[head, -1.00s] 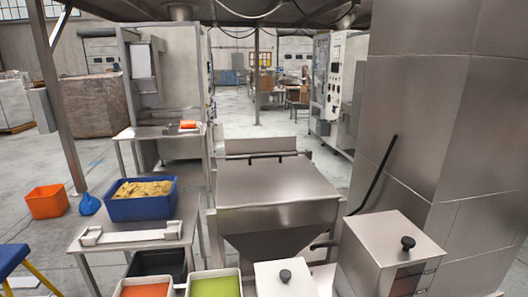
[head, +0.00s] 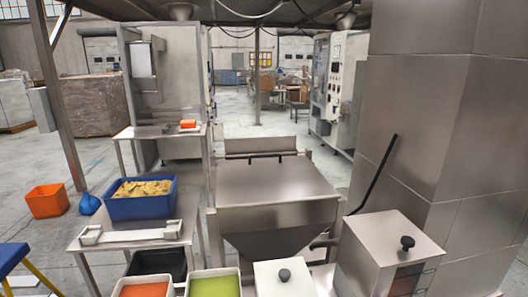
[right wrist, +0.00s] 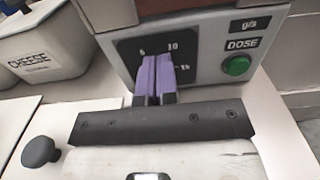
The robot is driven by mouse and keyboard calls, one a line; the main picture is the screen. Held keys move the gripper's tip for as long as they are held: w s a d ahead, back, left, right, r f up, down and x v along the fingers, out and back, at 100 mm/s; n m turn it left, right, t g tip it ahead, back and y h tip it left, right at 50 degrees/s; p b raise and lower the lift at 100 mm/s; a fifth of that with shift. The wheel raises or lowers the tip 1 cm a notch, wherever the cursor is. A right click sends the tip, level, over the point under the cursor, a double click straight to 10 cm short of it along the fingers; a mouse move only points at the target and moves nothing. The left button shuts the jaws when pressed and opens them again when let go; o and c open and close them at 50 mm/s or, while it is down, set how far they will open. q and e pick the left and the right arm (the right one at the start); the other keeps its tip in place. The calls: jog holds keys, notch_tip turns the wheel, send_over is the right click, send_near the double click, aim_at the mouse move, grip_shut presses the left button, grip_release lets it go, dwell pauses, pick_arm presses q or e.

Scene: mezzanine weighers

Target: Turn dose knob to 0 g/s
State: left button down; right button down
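In the right wrist view, the purple fingers of my right gripper (right wrist: 155,75) are close together at the middle of the black dose dial (right wrist: 127,48). The dial shows the marks 5, 10 and 15. The dose knob is hidden by the fingers, which appear shut on it; its pointer and exact setting cannot be seen. A green button (right wrist: 236,66) sits to the right of the dial, under the labels DOSE (right wrist: 242,44) and g/s (right wrist: 249,26). My left gripper is in neither view.
A bin marked CHEESE (right wrist: 45,45) stands left of the dial panel, and a black lid knob (right wrist: 41,151) is below it. The head view shows a steel hopper (head: 275,185), a lidded steel box (head: 375,240), a blue crate (head: 142,207) and a large steel column (head: 430,130).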

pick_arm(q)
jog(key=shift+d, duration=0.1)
pick_arm(e)
jog(key=shift+a+f, duration=0.3)
jog(key=shift+f, duration=0.1)
jog(key=shift+w+r+p, duration=0.1)
jog(key=shift+r+p, duration=0.3)
jog(key=shift+r, duration=0.2)
jog(key=shift+s+a+r, duration=0.25)
jog(key=shift+s, duration=0.3)
jog(key=s, duration=0.1)
jog(key=s+d, duration=0.1)
jog(key=s, duration=0.1)
jog(key=shift+s+f, duration=0.1)
jog(key=shift+s+d, duration=0.1)
jog(key=shift+s, duration=0.15)
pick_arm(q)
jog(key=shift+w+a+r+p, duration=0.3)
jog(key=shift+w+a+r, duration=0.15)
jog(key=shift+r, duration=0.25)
pick_arm(e)
jog(key=shift+s, duration=0.15)
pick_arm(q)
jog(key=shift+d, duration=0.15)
pick_arm(e)
jog(key=shift+s+d, duration=0.1)
